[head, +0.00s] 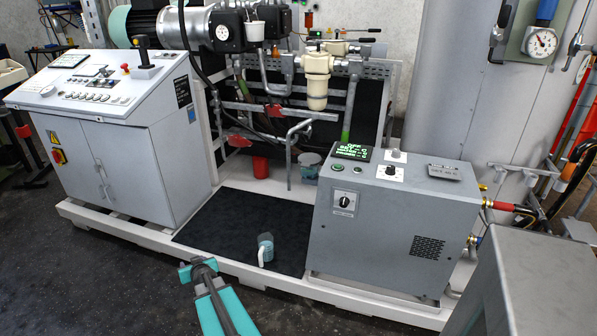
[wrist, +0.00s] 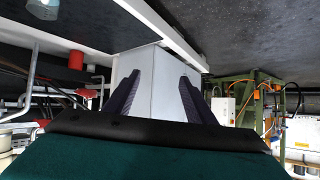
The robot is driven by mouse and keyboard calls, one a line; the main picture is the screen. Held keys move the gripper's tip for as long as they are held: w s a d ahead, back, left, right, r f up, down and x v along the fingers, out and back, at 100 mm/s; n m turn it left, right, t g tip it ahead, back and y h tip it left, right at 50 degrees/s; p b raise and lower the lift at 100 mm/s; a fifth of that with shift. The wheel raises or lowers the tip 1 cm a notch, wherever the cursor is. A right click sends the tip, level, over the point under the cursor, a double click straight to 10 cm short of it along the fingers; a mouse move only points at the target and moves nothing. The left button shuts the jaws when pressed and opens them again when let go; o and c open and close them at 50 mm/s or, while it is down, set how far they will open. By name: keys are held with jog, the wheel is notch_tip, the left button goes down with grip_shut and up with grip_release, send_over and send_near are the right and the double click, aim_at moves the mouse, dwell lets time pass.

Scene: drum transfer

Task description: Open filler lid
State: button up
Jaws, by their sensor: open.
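I cannot pick out a filler lid for certain in either view. A small blue-grey capped fitting with a white bent pipe (head: 265,249) stands on the black mat at the front of the skid. My gripper (head: 198,268) is at the end of my teal arm, low in front of the skid, left of that fitting and apart from it. In the wrist view, which looks upside down, the two dark fingers (wrist: 158,98) are spread with nothing held. The light grey control cabinet (wrist: 157,70) shows behind the gap between them.
The control cabinet (head: 125,140) stands left on the white skid frame (head: 130,231). A grey box with dials (head: 385,230) stands right. A red cup (head: 260,167) and pipes are behind the black mat (head: 235,225). A grey block (head: 545,285) fills the lower right. Dark floor lies front left.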

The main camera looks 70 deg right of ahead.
jog(key=s+d+r+m+g+h, duration=0.1)
jog(key=s+d+r+m+h, duration=0.15)
jog(key=s+d+r, duration=0.5)
jog(key=s+d+r+m+g+h, duration=0.2)
jog(key=s+d+r+h, duration=0.2)
jog(key=d, duration=0.6)
jog(key=s+d+r+m+g+h, duration=0.1)
jog(key=s+d+r+m+h, duration=0.15)
jog(key=s+d+r, duration=0.5)
jog(key=s+d+r+m+g+h, duration=0.2)
jog(key=s+d+g, duration=0.2)
jog(key=s+d, duration=0.3)
jog(key=shift+s+d+r+m+g+h, duration=0.3)
jog(key=shift+s+r, duration=0.1)
jog(key=shift+s, duration=0.55)
jog(key=shift+w, duration=0.1)
send_near(309, 160)
jog(key=shift+w+d+f, duration=0.1)
jog(key=shift+w+d, duration=0.05)
jog(key=shift+d, duration=0.75)
jog(key=shift+w+d+f, duration=0.1)
jog(key=shift+w+d, duration=0.05)
jog(key=shift+d, duration=0.8)
jog(key=shift+c, duration=0.4)
jog(key=shift+p, duration=0.3)
grip_shut()
